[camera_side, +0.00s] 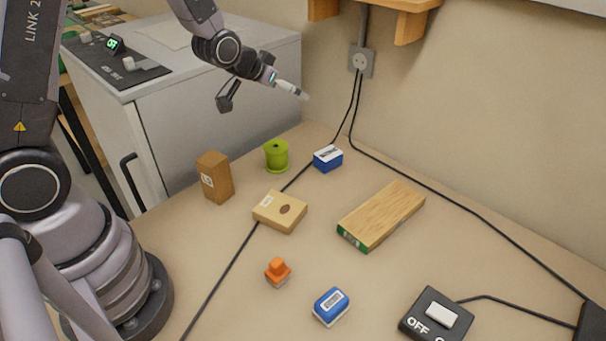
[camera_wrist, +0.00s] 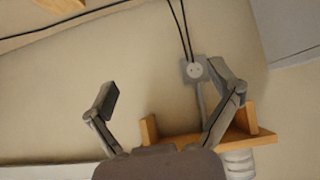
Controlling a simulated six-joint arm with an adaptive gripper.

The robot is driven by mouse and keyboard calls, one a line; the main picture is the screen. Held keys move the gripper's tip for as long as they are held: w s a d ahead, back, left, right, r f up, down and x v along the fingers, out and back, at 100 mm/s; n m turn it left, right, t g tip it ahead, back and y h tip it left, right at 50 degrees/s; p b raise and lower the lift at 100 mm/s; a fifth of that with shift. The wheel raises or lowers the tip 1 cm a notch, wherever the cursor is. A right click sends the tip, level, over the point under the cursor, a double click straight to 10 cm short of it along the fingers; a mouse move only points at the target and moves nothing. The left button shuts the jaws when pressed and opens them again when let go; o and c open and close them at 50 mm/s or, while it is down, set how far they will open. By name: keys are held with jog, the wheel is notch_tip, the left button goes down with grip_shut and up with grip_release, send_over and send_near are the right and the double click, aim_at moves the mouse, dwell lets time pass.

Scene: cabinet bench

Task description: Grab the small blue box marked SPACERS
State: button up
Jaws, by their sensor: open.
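Two small blue and white boxes lie on the bench in the side view. One blue box (camera_side: 328,158) is at the back near the wall, and the other blue box (camera_side: 331,307) is at the front. Both carry pale labels too small to read, so I cannot tell which is marked SPACERS. My gripper (camera_side: 264,100) is open and empty, high above the back of the bench, apart from both boxes. In the wrist view its open fingers (camera_wrist: 166,80) face the wall, and neither box clearly shows there.
A brown box (camera_side: 216,177), a green pot (camera_side: 276,155), a flat carton (camera_side: 280,211), a wooden block (camera_side: 382,215), an orange-topped object (camera_side: 278,271) and a switch box (camera_side: 436,317) stand around. Black cables cross the bench. A shelf (camera_side: 385,6) and socket (camera_side: 361,61) are on the wall.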

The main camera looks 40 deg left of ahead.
notch_tip(320, 180, down, 9)
jog(key=w+t, duration=0.1)
jog(key=w, duration=0.2)
jog(key=t, duration=0.1)
send_near(327, 154)
jog(key=x, duration=1.1)
jog(key=c, duration=1.4)
